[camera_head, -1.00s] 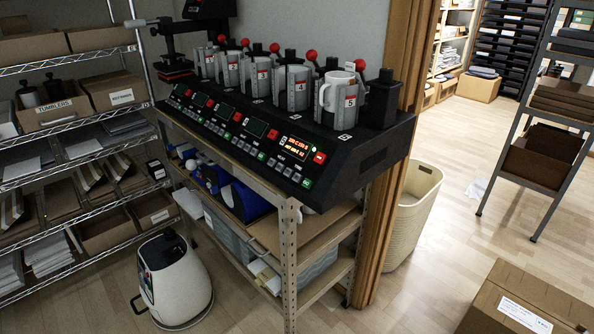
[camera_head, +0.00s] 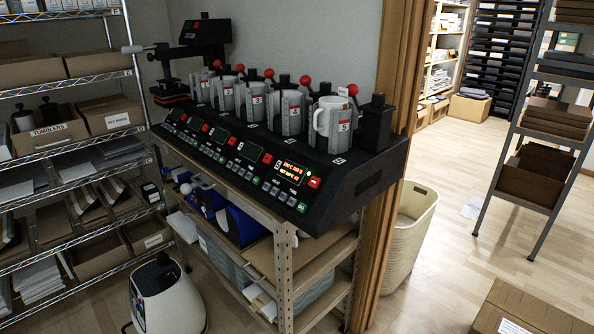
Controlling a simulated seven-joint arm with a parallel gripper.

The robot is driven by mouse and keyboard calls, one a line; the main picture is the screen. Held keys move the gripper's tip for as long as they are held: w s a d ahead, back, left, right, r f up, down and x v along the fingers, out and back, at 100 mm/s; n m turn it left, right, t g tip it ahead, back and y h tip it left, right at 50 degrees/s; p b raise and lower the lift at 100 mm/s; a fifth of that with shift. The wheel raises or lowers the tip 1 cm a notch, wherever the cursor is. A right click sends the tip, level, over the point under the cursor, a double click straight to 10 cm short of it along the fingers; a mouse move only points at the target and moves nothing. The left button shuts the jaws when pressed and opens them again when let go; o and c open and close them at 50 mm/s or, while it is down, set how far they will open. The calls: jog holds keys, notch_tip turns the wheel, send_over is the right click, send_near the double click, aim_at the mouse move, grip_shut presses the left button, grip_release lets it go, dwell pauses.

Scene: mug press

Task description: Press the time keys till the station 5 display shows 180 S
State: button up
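The mug press (camera_head: 340,190) is a long black unit on a metal shelf stand. The station 5 display (camera_head: 292,171) at its right end is lit with orange text in two rows, too small to read surely. A red key (camera_head: 314,183) sits right of it and a green key (camera_head: 302,207) below. Small grey keys (camera_head: 287,198) lie in a row under the display; the labels above them are barely legible. A white mug (camera_head: 326,121) sits in the clamp marked 5 (camera_head: 344,127). My gripper is in no view.
Other stations with dark displays (camera_head: 222,135) run left along the press. A wire shelf with boxes (camera_head: 48,136) stands at left. A white rounded machine (camera_head: 172,303) is on the floor. A cream bin (camera_head: 411,215) and door frame are at right.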

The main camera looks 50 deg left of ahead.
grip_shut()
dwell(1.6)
